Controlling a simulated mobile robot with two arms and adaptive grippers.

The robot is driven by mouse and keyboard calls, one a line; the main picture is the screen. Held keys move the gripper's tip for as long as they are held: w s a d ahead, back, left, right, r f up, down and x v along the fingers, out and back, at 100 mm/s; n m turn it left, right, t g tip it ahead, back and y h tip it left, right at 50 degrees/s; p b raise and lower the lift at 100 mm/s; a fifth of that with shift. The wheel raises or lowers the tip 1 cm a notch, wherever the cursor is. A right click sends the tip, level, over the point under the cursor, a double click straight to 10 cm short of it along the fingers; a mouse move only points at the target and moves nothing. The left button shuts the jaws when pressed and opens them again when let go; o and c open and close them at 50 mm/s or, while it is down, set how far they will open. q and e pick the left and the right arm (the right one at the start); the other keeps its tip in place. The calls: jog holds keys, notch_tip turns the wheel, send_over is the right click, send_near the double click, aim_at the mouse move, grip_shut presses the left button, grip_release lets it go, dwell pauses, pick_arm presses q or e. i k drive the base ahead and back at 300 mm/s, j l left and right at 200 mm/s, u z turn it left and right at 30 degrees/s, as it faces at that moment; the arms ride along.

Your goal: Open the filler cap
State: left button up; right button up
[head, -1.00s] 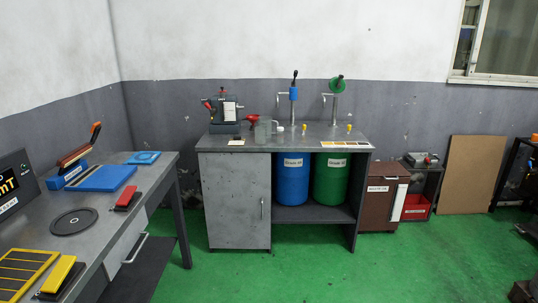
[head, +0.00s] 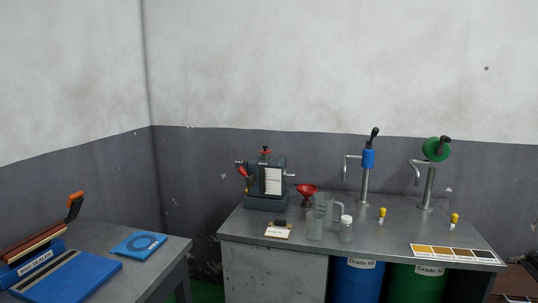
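The hydraulic fixture (head: 267,182) stands at the back left of the grey metal workbench. It is a dark block with a white label plate on its front. A small red-topped part (head: 265,150), which looks like the filler cap, sits on top of it. A red-handled lever or valve (head: 242,171) sticks out on its left side, and a short fitting shows on its right. Details are too small to tell whether the cap is seated. Neither of my grippers is in view.
On the workbench (head: 385,235) are a red funnel (head: 306,191), a clear jug (head: 316,225), a small jar (head: 346,229), a blue pump (head: 367,160) and a green pump (head: 436,150). Blue (head: 358,280) and green (head: 415,283) drums stand below. A side table (head: 165,262) is at left.

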aim_at(265, 150)
jog(key=i+z, duration=0.2)
jog(key=i, duration=0.75)
